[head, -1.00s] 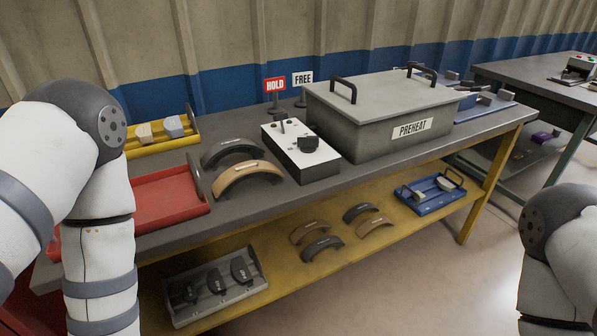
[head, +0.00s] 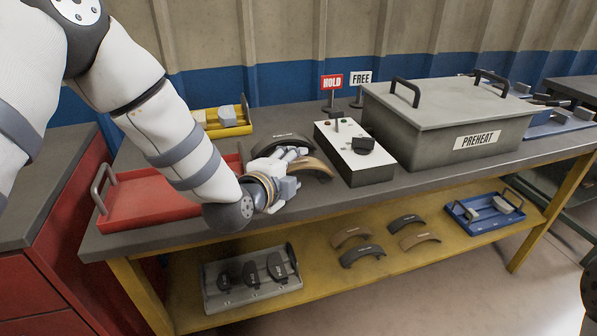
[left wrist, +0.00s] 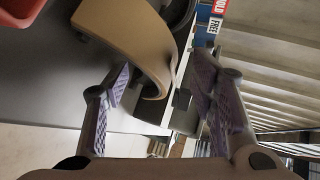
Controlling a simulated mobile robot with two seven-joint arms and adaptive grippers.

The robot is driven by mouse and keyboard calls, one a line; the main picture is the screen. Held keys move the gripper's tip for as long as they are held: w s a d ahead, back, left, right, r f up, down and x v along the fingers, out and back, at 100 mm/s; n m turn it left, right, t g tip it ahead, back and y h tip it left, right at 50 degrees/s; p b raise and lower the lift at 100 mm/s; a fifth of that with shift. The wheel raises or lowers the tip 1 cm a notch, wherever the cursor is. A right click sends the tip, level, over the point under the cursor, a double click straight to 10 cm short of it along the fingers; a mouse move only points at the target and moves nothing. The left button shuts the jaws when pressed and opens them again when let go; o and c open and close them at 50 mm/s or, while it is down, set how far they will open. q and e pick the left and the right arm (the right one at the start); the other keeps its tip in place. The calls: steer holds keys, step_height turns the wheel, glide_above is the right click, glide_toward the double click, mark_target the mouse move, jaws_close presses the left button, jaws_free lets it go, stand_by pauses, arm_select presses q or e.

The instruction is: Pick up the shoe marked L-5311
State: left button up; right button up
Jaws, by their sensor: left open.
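Two curved brake shoes lie on the bench top: a tan shoe (head: 319,169) in front and a dark shoe (head: 268,146) behind it. Labels on them are too small to read. My left gripper (head: 302,170) is open at the tan shoe and hides part of it. In the left wrist view the tan shoe (left wrist: 135,40) extends toward the space between the open fingers (left wrist: 163,88); I cannot tell whether they touch it. The lower shelf holds more shoes, tan (head: 350,237) and dark (head: 362,256), also with unreadable labels. My right gripper is out of view.
A red tray (head: 140,212) lies left of the shoes, with a yellow tray (head: 245,130) behind. A white-topped control box (head: 340,140) and the PREHEAT box (head: 440,105) stand right. HOLD (head: 332,82) and FREE (head: 360,77) signs stand behind. A grey rack (head: 215,296) and blue tray (head: 460,213) sit on the shelf.

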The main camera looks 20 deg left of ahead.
arm_select(q)
steer(key=shift+w+f, duration=0.2)
steer(key=shift+w, duration=0.25)
steer(key=shift+r, duration=0.15)
jaws_close()
